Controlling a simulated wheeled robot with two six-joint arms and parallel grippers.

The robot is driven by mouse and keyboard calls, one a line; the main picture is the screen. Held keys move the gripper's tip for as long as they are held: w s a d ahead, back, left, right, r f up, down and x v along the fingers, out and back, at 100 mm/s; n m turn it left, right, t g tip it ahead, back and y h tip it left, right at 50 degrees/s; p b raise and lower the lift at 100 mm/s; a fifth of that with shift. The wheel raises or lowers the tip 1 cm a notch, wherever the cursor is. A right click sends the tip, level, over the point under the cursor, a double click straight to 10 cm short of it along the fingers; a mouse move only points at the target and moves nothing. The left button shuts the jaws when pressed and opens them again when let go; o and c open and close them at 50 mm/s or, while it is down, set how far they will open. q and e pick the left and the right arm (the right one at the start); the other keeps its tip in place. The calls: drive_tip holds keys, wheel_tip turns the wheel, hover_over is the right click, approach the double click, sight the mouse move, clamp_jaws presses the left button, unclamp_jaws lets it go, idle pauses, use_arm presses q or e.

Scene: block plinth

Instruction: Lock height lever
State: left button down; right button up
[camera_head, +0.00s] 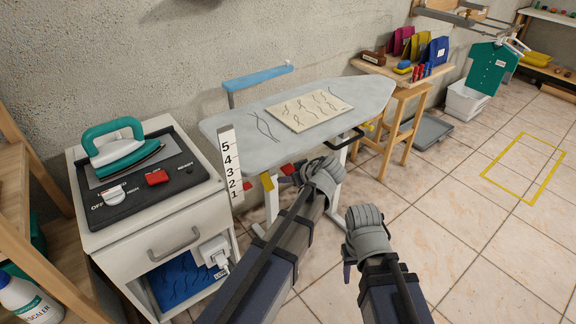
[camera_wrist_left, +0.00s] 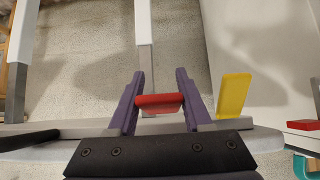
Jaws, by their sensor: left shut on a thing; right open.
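The ironing board (camera_head: 240,128) stands against the wall, with small coloured handles under its near edge. My left gripper (camera_head: 291,175) reaches under that edge. In the left wrist view its purple fingers (camera_wrist_left: 158,96) are closed on the two ends of a red handle (camera_wrist_left: 160,101). The red handle also shows in the head view (camera_head: 287,169), partly hidden by the gripper. A yellow tab (camera_wrist_left: 233,95) stands beside it, and also shows in the head view (camera_head: 267,181). I cannot tell whether the red handle is locked. My right gripper (camera_head: 348,268) is open and empty above the floor.
A white number scale (camera_head: 229,165) marked 1 to 5 stands at the board's left end. A cabinet (camera_head: 160,220) with a teal iron (camera_head: 122,150) is at the left. A patterned mat (camera_head: 310,108) lies on the board.

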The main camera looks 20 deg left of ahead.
use_arm(q)
drive_tip(key=shift+s+d+r+g+h+p, duration=0.15)
drive_tip(key=shift+g+h+p, duration=0.2)
drive_tip(key=shift+p, duration=0.25)
drive_tip(key=shift+d+r+g+h+p, duration=0.15)
drive_tip(key=shift+g+h+p, duration=0.1)
drive_tip(key=shift+h+p, duration=0.25)
drive_tip(key=shift+a, duration=0.1)
drive_tip(key=shift+c, duration=1.6)
unclamp_jaws()
drive_tip(key=p+v, duration=0.6)
drive_tip(key=v, duration=0.1)
drive_tip(key=shift+r, duration=0.25)
drive_tip(key=shift+s, duration=0.15)
